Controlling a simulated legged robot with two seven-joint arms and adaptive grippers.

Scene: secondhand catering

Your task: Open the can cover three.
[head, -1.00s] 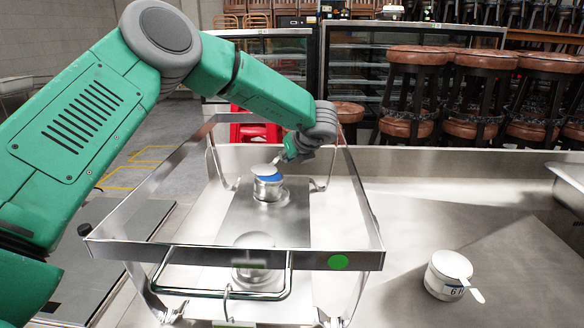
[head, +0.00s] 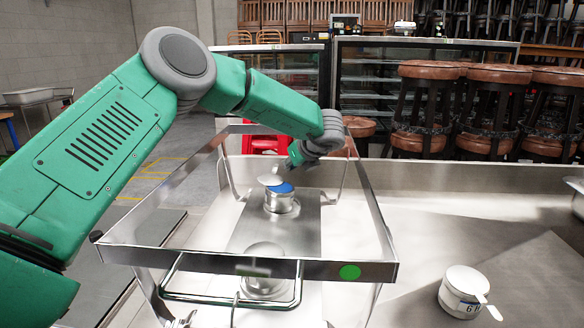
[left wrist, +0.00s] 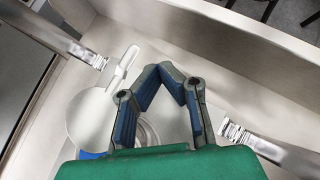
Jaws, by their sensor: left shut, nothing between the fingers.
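A metal can (head: 281,203) with a blue top stands on the metal plate inside the frame. Its white round cover (head: 270,179) with a tab is tilted up on its left side; the blue beneath is partly uncovered. In the left wrist view the cover (left wrist: 93,118) lies left of my fingers. My left gripper (head: 295,160) is shut and empty, just above and behind the can, close to the cover; touch cannot be told. A second can (head: 264,285) stands nearer, seen through the frame. A third can (head: 463,293) with its white cover and tab on stands outside at right.
A metal frame with a raised rim (head: 220,262) surrounds the two inner cans, with a wire handle (head: 180,292) at its front. The steel counter (head: 420,225) at right is mostly clear. Stools (head: 490,110) and glass cabinets stand behind.

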